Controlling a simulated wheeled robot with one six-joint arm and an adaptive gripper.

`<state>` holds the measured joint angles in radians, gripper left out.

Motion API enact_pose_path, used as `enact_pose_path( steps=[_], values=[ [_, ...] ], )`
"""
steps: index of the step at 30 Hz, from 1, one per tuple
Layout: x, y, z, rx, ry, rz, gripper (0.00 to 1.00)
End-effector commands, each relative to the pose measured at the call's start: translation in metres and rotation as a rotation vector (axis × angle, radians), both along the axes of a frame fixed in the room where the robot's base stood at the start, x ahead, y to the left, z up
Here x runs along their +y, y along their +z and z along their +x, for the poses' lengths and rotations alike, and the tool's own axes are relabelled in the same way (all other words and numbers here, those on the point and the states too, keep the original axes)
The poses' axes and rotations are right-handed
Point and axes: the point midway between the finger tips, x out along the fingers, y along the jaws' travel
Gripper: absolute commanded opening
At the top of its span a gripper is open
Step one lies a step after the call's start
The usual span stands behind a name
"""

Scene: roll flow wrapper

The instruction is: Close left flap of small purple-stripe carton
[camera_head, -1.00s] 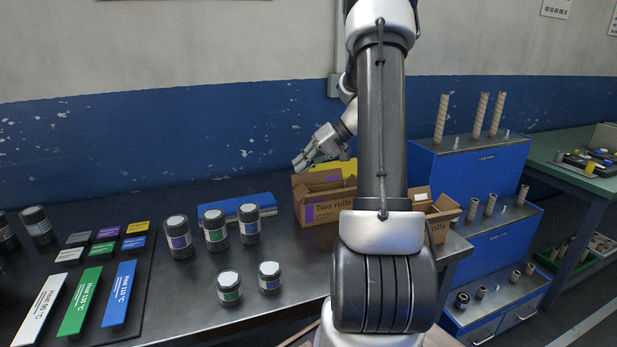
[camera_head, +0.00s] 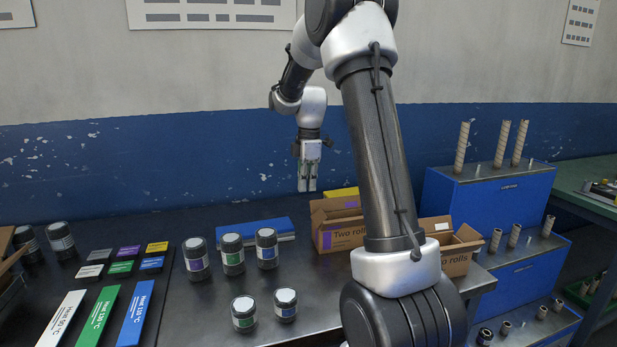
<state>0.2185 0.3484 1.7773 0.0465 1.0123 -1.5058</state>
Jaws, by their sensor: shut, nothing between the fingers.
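A brown cardboard carton (camera_head: 345,233) printed "Two rolls", with a purple mark on its front, stands on the dark table behind my arm. Its top looks open, with a raised flap (camera_head: 318,213) at its left end; my arm hides its right part. My gripper (camera_head: 307,187) points straight down in the air above and to the left of the carton, apart from it. Its fingers are shut and hold nothing.
A second open carton (camera_head: 460,248) stands right of my arm, partly hidden. Several dark-and-white jars (camera_head: 232,255) stand left. A blue stepped rack (camera_head: 490,210) stands right. The table in front of the carton is clear.

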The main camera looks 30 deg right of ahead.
Motion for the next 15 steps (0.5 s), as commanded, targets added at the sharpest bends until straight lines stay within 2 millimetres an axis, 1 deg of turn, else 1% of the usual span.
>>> enact_pose_path(
  steps=[1, 3, 7, 9, 15],
  values=[
    [0.001, -0.013, -0.001, 0.004, 0.000, 0.001, 0.00],
    [0.002, -0.028, -0.001, 0.005, -0.001, 0.002, 0.00],
    [0.002, -0.054, 0.000, 0.004, -0.001, 0.001, 0.00],
    [-0.008, -0.061, -0.003, 0.002, -0.004, 0.001, 0.00],
    [-0.021, -0.076, -0.007, 0.001, -0.003, 0.001, 0.00]
  ],
)
